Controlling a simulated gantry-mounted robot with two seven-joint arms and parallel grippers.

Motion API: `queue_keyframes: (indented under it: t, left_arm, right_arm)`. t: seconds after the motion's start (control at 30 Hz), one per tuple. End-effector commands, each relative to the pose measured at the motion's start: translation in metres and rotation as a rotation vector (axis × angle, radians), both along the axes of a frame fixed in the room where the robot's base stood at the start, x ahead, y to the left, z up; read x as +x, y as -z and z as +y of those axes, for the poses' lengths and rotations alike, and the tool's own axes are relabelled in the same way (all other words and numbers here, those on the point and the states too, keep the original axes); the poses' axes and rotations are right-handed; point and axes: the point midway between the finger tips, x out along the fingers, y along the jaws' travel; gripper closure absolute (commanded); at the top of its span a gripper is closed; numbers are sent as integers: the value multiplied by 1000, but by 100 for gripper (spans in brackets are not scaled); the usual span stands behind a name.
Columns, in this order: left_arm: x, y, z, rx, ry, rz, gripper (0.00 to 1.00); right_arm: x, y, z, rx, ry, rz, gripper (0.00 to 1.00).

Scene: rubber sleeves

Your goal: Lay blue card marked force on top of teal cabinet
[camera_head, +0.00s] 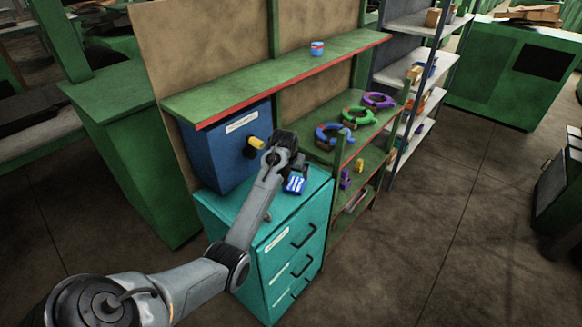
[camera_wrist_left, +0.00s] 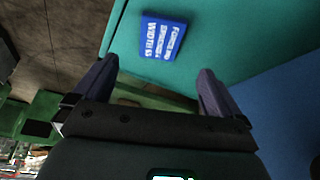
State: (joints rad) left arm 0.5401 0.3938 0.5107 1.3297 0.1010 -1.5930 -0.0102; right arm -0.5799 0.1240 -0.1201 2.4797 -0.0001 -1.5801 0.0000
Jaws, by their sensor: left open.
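The blue card (camera_head: 294,184) with white print lies flat on top of the teal cabinet (camera_head: 228,207), near its back right edge in the head view. In the left wrist view the card (camera_wrist_left: 162,37) rests on the teal top (camera_wrist_left: 240,30), and its first printed word looks like "FORCE". My left gripper (camera_head: 290,163) is over the cabinet top, just beyond the card. Its two fingers are spread apart with nothing between them, and in the left wrist view the card is clear of the fingertips (camera_wrist_left: 157,72). My right gripper is out of view.
A green shelf (camera_head: 280,75) with a small can (camera_head: 317,48) runs above. Side shelves hold blue, green (camera_head: 360,116) and purple rings.

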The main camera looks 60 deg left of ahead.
Motion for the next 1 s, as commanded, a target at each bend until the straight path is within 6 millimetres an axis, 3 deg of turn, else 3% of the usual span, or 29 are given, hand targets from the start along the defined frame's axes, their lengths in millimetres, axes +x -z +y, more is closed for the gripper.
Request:
queue_keyframes:
  t: [0.1,0.3,0.43,0.53,0.67,0.77,0.9,1.0]
  left_arm:
    - [-4,-14,-3,1,0,1,1]
    - [-8,-22,-8,3,3,4,1]
    - [-13,-12,-22,35,39,26,1]
    - [-21,7,-49,85,106,59,1]
    - [-44,42,-109,156,251,110,1]
    - [-73,71,-172,190,394,141,1]
    - [-128,99,-263,182,586,154,1]
    - [-171,106,-320,146,698,149,1]
  right_arm:
    - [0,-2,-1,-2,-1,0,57]
    - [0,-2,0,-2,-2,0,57]
    - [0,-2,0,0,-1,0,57]
    - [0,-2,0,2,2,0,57]
    - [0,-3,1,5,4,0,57]
    - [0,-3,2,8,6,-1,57]
    - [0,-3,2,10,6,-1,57]
    - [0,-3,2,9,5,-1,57]
